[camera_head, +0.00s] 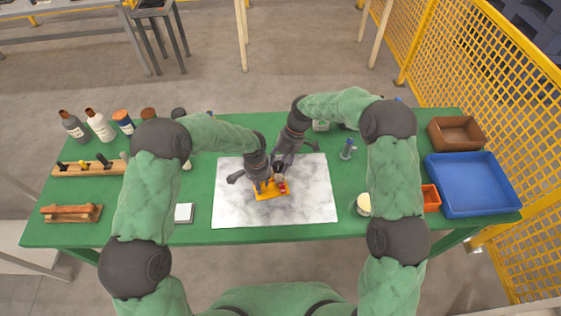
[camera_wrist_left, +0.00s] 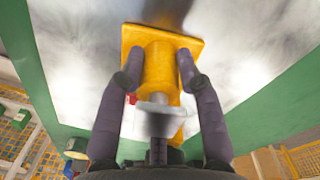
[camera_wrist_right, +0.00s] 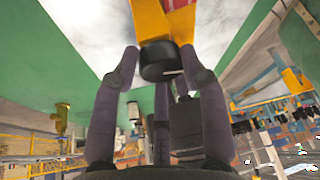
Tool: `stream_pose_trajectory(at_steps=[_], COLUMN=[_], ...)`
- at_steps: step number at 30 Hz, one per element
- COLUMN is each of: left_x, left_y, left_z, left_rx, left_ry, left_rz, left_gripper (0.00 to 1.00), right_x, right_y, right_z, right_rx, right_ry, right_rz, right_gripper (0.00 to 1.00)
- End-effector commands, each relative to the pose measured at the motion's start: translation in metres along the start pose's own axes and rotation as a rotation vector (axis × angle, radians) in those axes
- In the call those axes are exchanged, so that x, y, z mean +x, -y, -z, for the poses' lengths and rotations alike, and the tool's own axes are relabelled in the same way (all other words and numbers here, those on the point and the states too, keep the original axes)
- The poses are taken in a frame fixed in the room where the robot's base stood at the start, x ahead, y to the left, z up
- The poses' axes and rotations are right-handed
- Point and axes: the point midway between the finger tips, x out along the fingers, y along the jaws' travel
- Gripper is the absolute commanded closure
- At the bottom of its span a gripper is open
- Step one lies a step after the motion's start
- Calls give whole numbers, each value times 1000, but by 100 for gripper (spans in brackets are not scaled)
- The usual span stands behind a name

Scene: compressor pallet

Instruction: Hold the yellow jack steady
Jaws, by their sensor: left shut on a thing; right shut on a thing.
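The yellow jack (camera_head: 265,194) stands on a white marbled sheet at the middle of the green table. In the left wrist view its square yellow base and round yellow body (camera_wrist_left: 158,68) show, with a grey rod at its near end. My left gripper (camera_head: 262,185) is shut on the yellow body, one finger on each side. My right gripper (camera_head: 280,166) comes from behind the jack. In the right wrist view it is shut on a black round knob (camera_wrist_right: 160,62) by yellow parts. A small red part (camera_head: 283,187) shows on the jack's right side.
The marbled sheet (camera_head: 315,205) is otherwise clear. A blue tray (camera_head: 515,206), brown box (camera_head: 457,147) and orange bin (camera_head: 431,204) stand right. Several bottles (camera_head: 100,127) and wooden racks (camera_head: 72,222) stand left. A white square block (camera_head: 184,212) lies left of the sheet.

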Motion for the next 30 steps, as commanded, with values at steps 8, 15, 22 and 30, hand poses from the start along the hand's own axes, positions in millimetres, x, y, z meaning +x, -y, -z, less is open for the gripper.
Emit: stream_pose_trajectory(at_steps=[8, 15, 22, 30], left_x=[0, 0, 0, -1], left_y=[1, 1, 1, 1], left_z=[1, 1, 2, 2], left_rx=[-1, -2, -2, -1], left_ry=[-3, -4, -5, -6], left_rz=[1, 1, 1, 1], left_gripper=[100, 100, 100, 100], right_x=[1, 2, 3, 4], right_y=[3, 5, 7, 9], right_z=[1, 2, 3, 5], right_rx=[66, 225, 424, 661], right_ry=[-3, -4, -2, -1], right_rz=[-20, -84, -165, -260], right_gripper=[89, 89, 89, 89])
